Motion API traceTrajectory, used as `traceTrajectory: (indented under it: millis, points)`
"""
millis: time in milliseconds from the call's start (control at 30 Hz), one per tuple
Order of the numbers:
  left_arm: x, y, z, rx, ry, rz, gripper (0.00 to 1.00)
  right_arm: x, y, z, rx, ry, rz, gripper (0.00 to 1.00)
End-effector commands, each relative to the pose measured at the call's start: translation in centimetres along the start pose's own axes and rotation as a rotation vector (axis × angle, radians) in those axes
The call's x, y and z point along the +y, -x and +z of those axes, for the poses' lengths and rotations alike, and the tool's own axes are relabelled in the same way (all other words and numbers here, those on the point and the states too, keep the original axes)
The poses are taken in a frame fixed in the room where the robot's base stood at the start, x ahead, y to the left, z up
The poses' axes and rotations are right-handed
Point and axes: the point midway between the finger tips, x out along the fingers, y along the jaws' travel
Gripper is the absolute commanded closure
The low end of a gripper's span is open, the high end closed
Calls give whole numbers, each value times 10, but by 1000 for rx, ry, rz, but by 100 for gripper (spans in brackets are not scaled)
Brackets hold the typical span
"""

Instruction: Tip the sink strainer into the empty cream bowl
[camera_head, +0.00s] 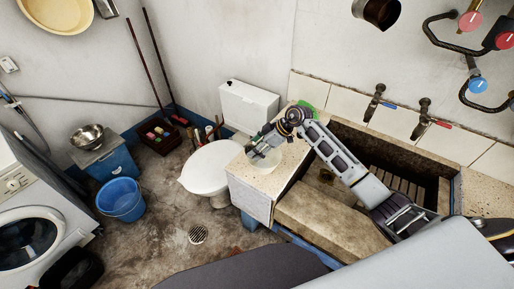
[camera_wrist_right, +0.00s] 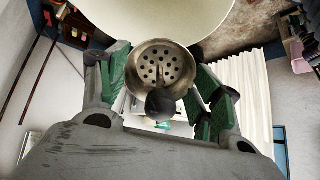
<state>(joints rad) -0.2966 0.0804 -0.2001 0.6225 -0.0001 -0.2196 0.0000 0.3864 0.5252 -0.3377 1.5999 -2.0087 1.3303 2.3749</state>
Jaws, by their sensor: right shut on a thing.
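My right gripper (camera_head: 264,140) is over the end of the stone counter and is shut on the sink strainer. In the right wrist view the strainer (camera_wrist_right: 148,75) is a round metal cup with a perforated disc and a dark knob, held between the green-padded fingers (camera_wrist_right: 162,85). It is tilted, with the holed face toward the camera. The strainer is too small to make out in the head view. My left gripper is not in view.
The stone counter (camera_head: 277,178) ends at the white toilet (camera_head: 207,168) on the left. The trough (camera_head: 395,165) with a slatted board lies to the right under two taps (camera_head: 421,115). A green item (camera_head: 306,106) lies behind the gripper.

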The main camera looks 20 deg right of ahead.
Motion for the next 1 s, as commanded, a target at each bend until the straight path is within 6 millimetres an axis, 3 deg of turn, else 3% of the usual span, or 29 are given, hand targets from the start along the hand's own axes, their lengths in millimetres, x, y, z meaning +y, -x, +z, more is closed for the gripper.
traceTrajectory:
  millis: [367, 1000]
  points:
    - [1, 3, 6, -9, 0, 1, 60, 0, -7, -9, -160, -1, 14, 67]
    - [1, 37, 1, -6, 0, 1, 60, 0, -14, -15, -320, -6, 24, 67]
